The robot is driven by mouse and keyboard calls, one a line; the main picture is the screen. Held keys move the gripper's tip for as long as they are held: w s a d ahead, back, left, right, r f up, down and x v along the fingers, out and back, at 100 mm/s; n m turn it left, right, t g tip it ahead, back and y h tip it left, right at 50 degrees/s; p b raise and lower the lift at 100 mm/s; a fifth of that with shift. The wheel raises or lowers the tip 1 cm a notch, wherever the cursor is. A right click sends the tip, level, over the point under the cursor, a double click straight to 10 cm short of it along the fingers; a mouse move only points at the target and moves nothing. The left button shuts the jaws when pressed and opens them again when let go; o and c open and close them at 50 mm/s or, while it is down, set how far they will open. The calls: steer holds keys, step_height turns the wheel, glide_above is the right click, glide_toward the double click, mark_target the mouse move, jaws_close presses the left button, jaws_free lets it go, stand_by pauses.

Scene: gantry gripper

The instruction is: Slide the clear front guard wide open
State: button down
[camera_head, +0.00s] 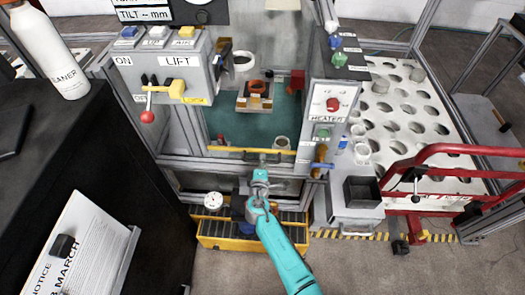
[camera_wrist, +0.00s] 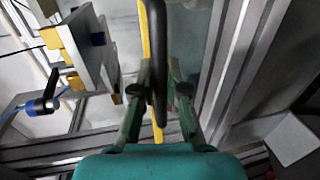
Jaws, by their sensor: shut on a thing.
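The clear front guard (camera_head: 232,149) covers the front of the machine bay, with a yellow strip along its lower edge. Teal floor and parts show through it. Its dark handle (camera_wrist: 157,50) runs between my fingers in the wrist view, with the yellow strip beside it. My gripper (camera_head: 262,168) is at the middle of the guard's lower edge in the head view. In the wrist view my gripper (camera_wrist: 160,92) has a finger on each side of the handle and is shut on it. The exact finger contact is partly hidden.
A LIFT box (camera_head: 178,70) with a red-knobbed lever (camera_head: 147,117) stands left of the guard. A HEATER panel (camera_head: 328,104) stands right. A yellow tray (camera_head: 215,237) lies below. A red rail (camera_head: 450,150) and a perforated white table (camera_head: 405,105) are at right.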

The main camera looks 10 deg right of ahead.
steer(key=shift+f, duration=1.25)
steer(key=c, duration=1.2)
jaws_free()
steer(key=shift+r, duration=0.1)
steer(key=v, duration=1.2)
